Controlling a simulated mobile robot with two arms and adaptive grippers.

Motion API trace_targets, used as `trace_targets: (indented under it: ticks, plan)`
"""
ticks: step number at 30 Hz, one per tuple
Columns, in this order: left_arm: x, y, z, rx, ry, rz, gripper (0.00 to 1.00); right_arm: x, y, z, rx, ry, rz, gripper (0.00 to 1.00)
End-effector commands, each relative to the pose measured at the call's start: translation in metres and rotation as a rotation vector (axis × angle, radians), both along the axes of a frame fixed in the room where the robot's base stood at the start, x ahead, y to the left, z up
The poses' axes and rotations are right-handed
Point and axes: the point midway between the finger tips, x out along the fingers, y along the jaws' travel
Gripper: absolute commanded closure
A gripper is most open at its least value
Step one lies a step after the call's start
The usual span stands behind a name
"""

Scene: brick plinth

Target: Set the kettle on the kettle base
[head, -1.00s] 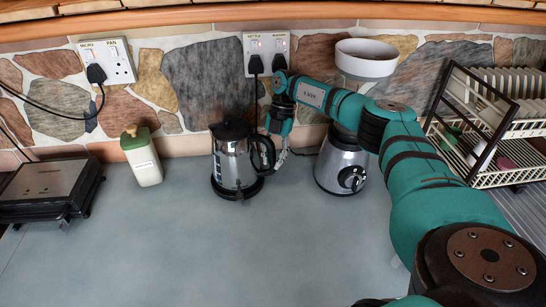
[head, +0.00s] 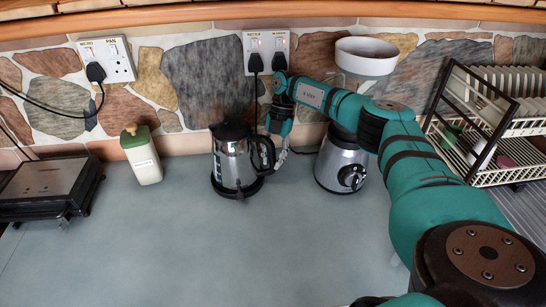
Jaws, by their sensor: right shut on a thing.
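The kettle (head: 232,160), shiny steel with a black lid and black handle, stands upright on the worktop left of the blender. The black kettle base (head: 238,194) shows as a dark disc under its bottom edge; the kettle appears to rest on it, though I cannot tell if it is fully seated. My right gripper (head: 271,150) is at the kettle's right side, shut on the handle; its fingertips are partly hidden by the handle. My left gripper is not in view.
A blender (head: 341,160) with a white bowl-like top stands just right of my right gripper. A cream bottle (head: 142,158) and a grill (head: 48,188) are at left. A dish rack (head: 500,150) is at right. The front worktop (head: 190,255) is clear.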

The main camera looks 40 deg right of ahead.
Motion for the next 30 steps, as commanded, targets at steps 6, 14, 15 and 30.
trace_targets:
  ticks: [6, 14, 15, 30]
  plan:
    - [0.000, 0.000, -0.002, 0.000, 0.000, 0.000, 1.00, 0.003, 0.001, 0.000, 0.007, -0.010, 0.000, 1.00]
    - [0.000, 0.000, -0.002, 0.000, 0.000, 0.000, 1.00, 0.002, 0.001, -0.002, 0.005, -0.008, 0.001, 0.67]
    - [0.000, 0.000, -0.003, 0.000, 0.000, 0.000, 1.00, 0.002, 0.001, -0.003, 0.004, -0.007, 0.001, 0.67]
    - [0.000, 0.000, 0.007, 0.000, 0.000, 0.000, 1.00, 0.004, -0.008, 0.017, -0.001, 0.000, 0.000, 0.67]
